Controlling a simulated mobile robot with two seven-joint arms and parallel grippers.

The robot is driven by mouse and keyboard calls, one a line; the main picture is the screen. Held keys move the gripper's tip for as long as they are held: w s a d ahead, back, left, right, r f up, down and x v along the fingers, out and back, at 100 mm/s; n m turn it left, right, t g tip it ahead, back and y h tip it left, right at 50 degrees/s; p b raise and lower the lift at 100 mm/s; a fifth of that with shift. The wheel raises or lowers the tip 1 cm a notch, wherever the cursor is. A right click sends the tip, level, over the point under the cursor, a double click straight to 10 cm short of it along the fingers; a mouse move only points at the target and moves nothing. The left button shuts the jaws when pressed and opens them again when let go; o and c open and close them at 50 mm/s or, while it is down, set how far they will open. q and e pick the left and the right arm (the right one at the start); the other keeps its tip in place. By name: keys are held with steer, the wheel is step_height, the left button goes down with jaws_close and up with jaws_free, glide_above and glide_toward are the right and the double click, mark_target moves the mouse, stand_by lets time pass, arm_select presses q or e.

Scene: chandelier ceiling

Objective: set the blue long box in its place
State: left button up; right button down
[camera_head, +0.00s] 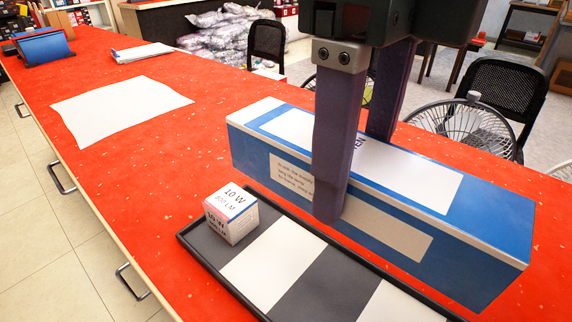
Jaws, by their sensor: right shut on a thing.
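The blue long box (478,246) with white label panels lies on the red counter (225,95), behind a black-rimmed tray. My right gripper (350,150) comes down from the top and is shut on the box across its width. Its near finger lies against the box's front side; the far finger's lower end is hidden behind the box. The tray (210,262) has dark grey and white sections. A small white and red bulb box (231,215) stands on its left dark section. My left gripper is not in view.
A white sheet (120,108) lies flat on the counter at the left. White papers (142,52) and a blue item (43,48) lie farther back. Fans (465,130) and black chairs (505,90) stand beyond the counter.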

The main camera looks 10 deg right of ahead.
step_height(320, 180, down, 10)
steer(key=shift+f+b, duration=0.1)
steer(key=shift+b, duration=0.25)
step_height(320, 180, down, 4)
steer(key=shift+f, duration=0.1)
steer(key=shift+f+b, duration=0.15)
steer(key=shift+b, duration=0.3)
steer(key=shift+c, duration=0.6)
jaws_free()
